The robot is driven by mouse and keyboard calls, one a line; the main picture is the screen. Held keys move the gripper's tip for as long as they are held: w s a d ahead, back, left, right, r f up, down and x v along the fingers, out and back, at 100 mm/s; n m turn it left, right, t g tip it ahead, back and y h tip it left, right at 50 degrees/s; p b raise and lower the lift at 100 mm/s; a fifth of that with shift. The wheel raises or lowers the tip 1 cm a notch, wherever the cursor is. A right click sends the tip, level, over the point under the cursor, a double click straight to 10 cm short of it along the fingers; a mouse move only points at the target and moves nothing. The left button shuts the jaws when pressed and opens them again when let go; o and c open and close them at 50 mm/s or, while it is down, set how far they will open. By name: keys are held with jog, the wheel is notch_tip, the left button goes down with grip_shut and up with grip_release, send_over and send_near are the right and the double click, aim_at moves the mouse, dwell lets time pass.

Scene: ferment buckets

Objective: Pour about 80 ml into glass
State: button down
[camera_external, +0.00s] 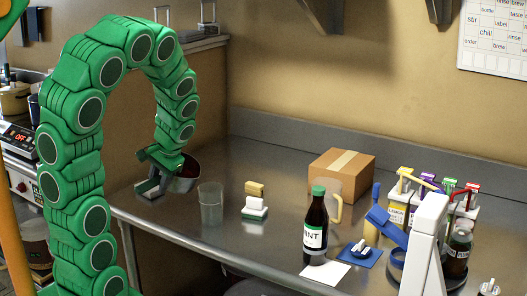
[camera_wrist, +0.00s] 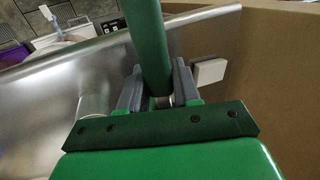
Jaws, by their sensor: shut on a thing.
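A clear, empty-looking glass (camera_external: 210,204) stands upright on the steel counter, just right of my gripper. In the wrist view the fingers of my gripper (camera_wrist: 158,88) close on either side of a long green bar (camera_wrist: 148,40), possibly the vessel's handle. What the vessel holds is not clear.
On the steel counter (camera_external: 260,240), a small white-and-tan block stack (camera_external: 255,200) stands right of the glass. Further right are a dark bottle (camera_external: 316,225) with a green cap, a cardboard box (camera_external: 342,172) and a blue pad (camera_external: 362,256). The back wall is close behind.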

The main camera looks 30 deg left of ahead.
jog(key=shift+d+r+y, duration=0.35)
jog(key=shift+d+y, duration=0.15)
jog(key=shift+y, duration=0.1)
jog(key=shift+d+r, duration=0.25)
jog(key=shift+r, duration=0.1)
jog(key=shift+d+r+y, duration=0.2)
jog(key=shift+d+y, duration=0.1)
jog(key=shift+y, duration=0.1)
jog(key=shift+d+r+y, duration=0.3)
jog(key=shift+d+r, duration=0.1)
jog(key=shift+d, duration=0.3)
jog(key=shift+d+r+y, duration=0.4)
jog(key=shift+y, duration=0.1)
dwell(1.3)
jog(key=shift+a+f+h, duration=1.55)
jog(key=shift+f+h, duration=0.1)
jog(key=shift+h, duration=0.05)
